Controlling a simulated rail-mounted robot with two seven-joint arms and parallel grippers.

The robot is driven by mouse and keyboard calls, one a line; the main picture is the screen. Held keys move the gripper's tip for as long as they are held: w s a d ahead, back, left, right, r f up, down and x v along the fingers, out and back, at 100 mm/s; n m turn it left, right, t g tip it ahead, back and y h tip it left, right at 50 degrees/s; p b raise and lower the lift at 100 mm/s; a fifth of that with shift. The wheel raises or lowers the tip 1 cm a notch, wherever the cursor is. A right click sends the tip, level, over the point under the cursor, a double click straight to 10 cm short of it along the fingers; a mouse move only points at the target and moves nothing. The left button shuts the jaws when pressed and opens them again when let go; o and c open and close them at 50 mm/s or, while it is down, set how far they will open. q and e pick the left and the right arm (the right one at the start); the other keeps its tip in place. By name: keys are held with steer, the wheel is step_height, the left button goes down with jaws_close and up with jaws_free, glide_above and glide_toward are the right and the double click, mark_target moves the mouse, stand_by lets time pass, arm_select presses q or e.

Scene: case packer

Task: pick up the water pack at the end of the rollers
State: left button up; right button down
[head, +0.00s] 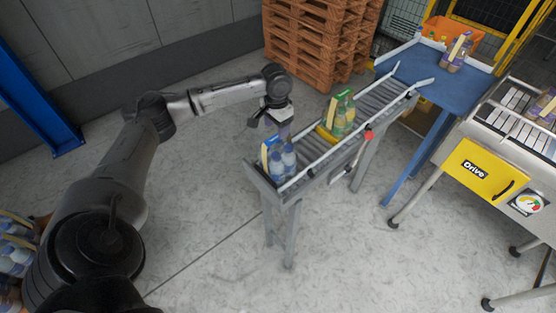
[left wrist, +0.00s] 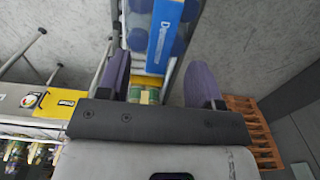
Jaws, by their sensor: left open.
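The water pack (head: 278,158), clear bottles with bluish contents and a blue-and-yellow label, stands upright at the near end of the roller conveyor (head: 330,137). My left gripper (head: 284,131) is just above and behind it in the head view, partly overlapping it. In the left wrist view my left gripper (left wrist: 158,78) is open, its two purple fingers apart with nothing held between them. The water pack (left wrist: 170,28) shows there beyond the fingertips, cut off by the top edge. Whether a finger touches it cannot be told. My right gripper is not in view.
A pack with green bottles (head: 340,115) stands farther up the rollers by a yellow part. A blue table (head: 440,82) with another pack and an orange crate is beyond. Stacked wooden pallets (head: 318,40) stand behind. A yellow-fronted machine (head: 487,172) is at right.

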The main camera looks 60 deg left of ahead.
mark_target(278, 157)
arm_select(q)
steer(key=shift+w+a+f+p, duration=0.15)
steer(key=shift+f+p, duration=0.35)
steer(key=shift+f, duration=0.7)
steer(key=shift+w+d+f+p, duration=0.15)
steer(key=shift+f+p, duration=0.3)
steer(key=shift+f, duration=0.7)
steer(key=shift+a+f, duration=0.1)
steer(key=shift+f, duration=0.3)
steer(key=shift+c, duration=0.4)
steer(key=c, duration=0.6)
jaws_close()
steer(key=shift+r, duration=0.15)
